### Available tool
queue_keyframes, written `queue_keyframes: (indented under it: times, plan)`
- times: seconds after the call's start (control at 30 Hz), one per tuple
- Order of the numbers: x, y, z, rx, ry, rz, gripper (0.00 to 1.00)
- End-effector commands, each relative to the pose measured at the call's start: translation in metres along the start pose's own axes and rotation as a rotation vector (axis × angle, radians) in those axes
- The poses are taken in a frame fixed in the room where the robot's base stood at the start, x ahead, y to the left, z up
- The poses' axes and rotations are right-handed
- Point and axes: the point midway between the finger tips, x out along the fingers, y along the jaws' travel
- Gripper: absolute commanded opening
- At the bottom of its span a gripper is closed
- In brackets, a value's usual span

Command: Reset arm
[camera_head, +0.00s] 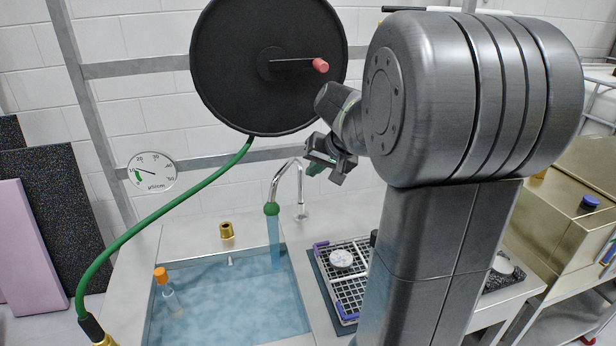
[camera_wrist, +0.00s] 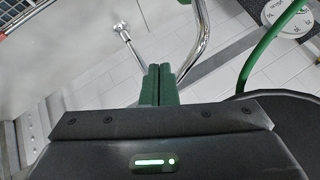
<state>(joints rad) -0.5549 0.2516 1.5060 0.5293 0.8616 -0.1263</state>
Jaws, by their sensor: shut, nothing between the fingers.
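My gripper (camera_head: 316,168) hangs in the air below the black disc and to the right of the curved faucet (camera_head: 279,180). In the wrist view its two green fingers (camera_wrist: 161,72) are closed together with nothing between them. The curved metal faucet pipe also shows beyond the fingers in the wrist view (camera_wrist: 194,42). My arm fills the right half of the head view and hides what lies behind it.
A large black reel (camera_head: 230,60) with a red handle (camera_head: 320,65) is close above my gripper. A green hose (camera_head: 160,215) hangs from it. Below are a water-filled sink (camera_head: 215,310), a floating orange-capped bottle (camera_head: 168,292) and a rack (camera_head: 325,262). A dial (camera_head: 152,172) is on the left.

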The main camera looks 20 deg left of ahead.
Motion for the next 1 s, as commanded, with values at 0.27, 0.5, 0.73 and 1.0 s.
queue_keyframes:
  times: [0.27,0.5,0.73,1.0]
  plan:
    - [-0.046,-0.005,0.004,0.000,0.001,0.000,0.00]
    - [-0.057,-0.006,0.005,0.001,-0.001,0.000,0.00]
    - [-0.057,-0.006,0.005,0.001,-0.001,0.000,0.00]
    - [-0.038,-0.004,0.004,0.002,-0.005,0.000,0.00]
